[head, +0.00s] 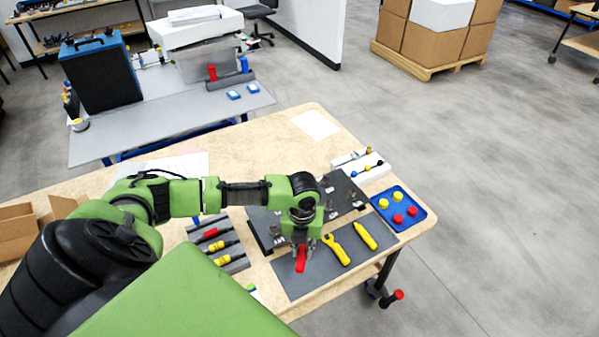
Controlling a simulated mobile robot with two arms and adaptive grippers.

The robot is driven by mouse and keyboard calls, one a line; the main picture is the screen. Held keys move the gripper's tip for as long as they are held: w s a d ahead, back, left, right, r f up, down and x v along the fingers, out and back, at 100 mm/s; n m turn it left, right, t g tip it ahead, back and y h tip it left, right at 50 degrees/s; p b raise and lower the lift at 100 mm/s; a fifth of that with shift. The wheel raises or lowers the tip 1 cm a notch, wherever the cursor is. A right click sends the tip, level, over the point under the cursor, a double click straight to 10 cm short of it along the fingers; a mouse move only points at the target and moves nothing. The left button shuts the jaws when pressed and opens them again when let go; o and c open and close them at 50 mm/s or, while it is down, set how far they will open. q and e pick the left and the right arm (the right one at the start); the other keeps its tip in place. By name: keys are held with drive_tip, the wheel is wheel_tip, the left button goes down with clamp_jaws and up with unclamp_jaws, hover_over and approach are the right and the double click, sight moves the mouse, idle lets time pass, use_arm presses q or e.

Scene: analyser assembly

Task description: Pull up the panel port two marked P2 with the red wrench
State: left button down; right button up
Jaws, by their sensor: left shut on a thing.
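My left gripper (300,246) points down over the near edge of the dark panel and is shut on the red wrench (300,264). Only the red lower part of the wrench shows below the fingers, over the grey mat. The dark panel (262,222) lies on the wooden table with several small metal ports on it. My left arm and gripper cover part of it. The port labels are too small to read, so I cannot tell which is P2. I cannot tell if the wrench touches the mat. My right gripper is not in view.
A yellow wrench (336,250) and another yellow tool (365,236) lie on the grey mat (330,275), right of the gripper. A blue tray (417,222) with yellow and red round pieces is further right. Tools in holders (216,242) lie to the left.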

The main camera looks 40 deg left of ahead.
use_arm(q)
wheel_tip(320, 180, up, 6)
drive_tip(key=shift+r+p, duration=0.2)
drive_tip(key=shift+p, duration=0.3)
drive_tip(key=shift+r, duration=0.2)
drive_tip(key=shift+w, duration=0.1)
